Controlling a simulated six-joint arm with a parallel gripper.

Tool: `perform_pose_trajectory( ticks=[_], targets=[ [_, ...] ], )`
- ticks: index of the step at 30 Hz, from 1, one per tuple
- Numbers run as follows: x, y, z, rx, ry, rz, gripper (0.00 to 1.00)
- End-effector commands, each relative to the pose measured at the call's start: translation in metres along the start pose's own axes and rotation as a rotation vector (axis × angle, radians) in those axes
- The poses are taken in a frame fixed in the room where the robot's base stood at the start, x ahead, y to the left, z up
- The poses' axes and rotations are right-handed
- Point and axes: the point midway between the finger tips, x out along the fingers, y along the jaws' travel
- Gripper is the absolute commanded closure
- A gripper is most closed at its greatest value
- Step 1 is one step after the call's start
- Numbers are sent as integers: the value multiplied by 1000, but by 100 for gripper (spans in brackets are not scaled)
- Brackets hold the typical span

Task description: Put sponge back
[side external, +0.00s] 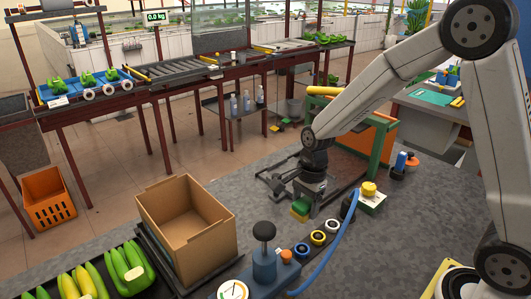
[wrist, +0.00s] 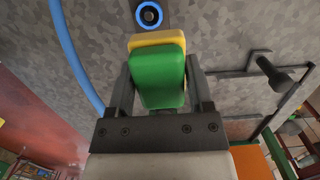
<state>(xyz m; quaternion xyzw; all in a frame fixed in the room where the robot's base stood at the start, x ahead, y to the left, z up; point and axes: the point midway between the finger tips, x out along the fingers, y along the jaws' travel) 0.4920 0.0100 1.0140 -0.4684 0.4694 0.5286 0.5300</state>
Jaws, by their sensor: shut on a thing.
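The sponge (side external: 299,210) is a small block with a green layer and a yellow layer. My gripper (side external: 305,203) points down over the grey speckled surface and is shut on the sponge. In the wrist view, the sponge (wrist: 158,82) sits between the two dark fingers, green side facing the camera and yellow edge behind. The sponge is low, close to the grey surface; I cannot tell if it touches. A small pale tray (side external: 376,205) with a yellow round-topped item (side external: 369,189) stands to the right of my gripper.
A row of ringed parts (side external: 318,238) and a blue hose (side external: 345,235) lie in front. A blue-grey device with a black knob (side external: 264,232), an open cardboard box (side external: 170,232) and a banana crate (side external: 130,288) stand at left. A dark metal frame (side external: 265,180) is behind.

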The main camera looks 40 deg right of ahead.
Motion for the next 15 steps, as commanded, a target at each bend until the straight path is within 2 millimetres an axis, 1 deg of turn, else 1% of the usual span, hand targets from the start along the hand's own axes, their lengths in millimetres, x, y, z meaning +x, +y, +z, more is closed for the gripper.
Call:
perform_pose_trajectory(
  ticks=[3, 15],
  targets=[
    [8, -16, 0, -1, 0, 1, 81],
    [31, -68, -2, -1, 0, 1, 81]
  ],
)
